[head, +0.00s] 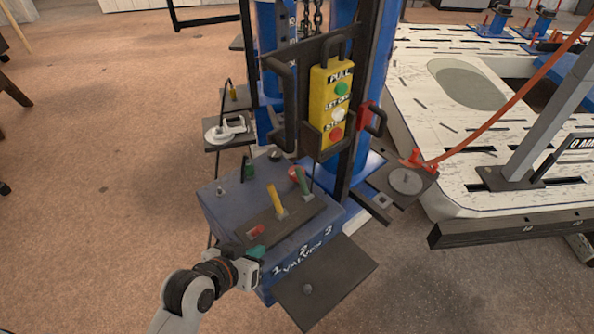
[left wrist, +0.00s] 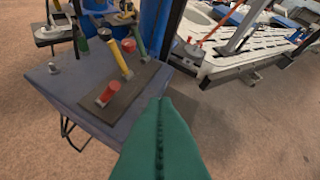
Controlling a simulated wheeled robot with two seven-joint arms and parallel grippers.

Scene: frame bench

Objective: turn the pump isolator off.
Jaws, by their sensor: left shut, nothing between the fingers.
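The blue-grey valve box (head: 228,209) has a dark strip on top with a red lever (head: 257,231), a yellow lever (head: 277,203) and a green lever (head: 303,183). Its front reads "1 2 3 VALVES". A red round part (head: 293,173) and a dark knob (head: 274,155) are behind the levers. No readable label shows which part is the pump isolator. My left gripper (head: 257,256), with teal fingers, is shut and empty by the box's front left edge, near the red lever. In the left wrist view the fingers (left wrist: 162,138) are beside the red lever (left wrist: 108,94), apart from it. My right gripper is out of view.
A yellow pendant (head: 318,92) with green, white and red buttons hangs behind the box. A dark plate with a knob (head: 335,275) is at the box's front. Blue posts (head: 340,35) stand behind. A slotted white table (head: 475,140) is at right. Open floor lies left.

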